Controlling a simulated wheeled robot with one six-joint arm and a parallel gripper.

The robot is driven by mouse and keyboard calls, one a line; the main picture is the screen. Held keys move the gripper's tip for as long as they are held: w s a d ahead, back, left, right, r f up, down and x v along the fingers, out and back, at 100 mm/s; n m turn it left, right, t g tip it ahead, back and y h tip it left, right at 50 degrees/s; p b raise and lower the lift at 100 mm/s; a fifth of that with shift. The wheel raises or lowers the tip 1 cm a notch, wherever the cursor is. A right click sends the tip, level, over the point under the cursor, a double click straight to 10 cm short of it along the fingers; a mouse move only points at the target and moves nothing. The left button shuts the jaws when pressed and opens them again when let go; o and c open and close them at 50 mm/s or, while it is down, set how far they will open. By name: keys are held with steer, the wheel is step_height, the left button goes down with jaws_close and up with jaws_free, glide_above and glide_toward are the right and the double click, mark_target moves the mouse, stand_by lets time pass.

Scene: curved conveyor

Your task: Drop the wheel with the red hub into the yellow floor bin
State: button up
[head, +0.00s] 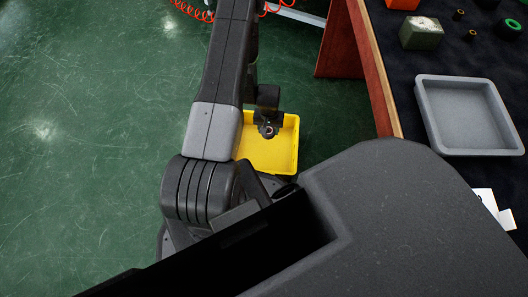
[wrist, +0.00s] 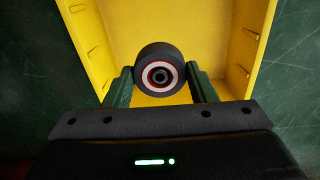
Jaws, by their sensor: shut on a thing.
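The wheel (wrist: 160,66) has a black tyre and a hub with a red ring around a white ring and a dark centre. My gripper (wrist: 160,82) is shut on it, with one green finger on each side. The yellow floor bin (wrist: 205,30) lies behind and below the wheel in the wrist view. In the head view the bin (head: 283,160) stands on the floor, partly hidden by my arm. The wheel (head: 268,130) shows small and dark over the bin there. The height of the wheel above the bin floor is hard to tell.
A dark-topped table with a wooden edge (head: 375,70) stands at the right. It bears a grey tray (head: 468,115), a green block (head: 421,33) and several small round parts. Green floor (head: 80,150) at the left is clear.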

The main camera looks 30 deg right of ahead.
step_height(320, 180, down, 6)
steer(key=b, duration=0.2)
steer(key=shift+b, duration=0.3)
steer(key=o, duration=1.1)
step_height(320, 180, up, 14)
steer(key=p, duration=0.4)
steer(key=shift+f, duration=0.1)
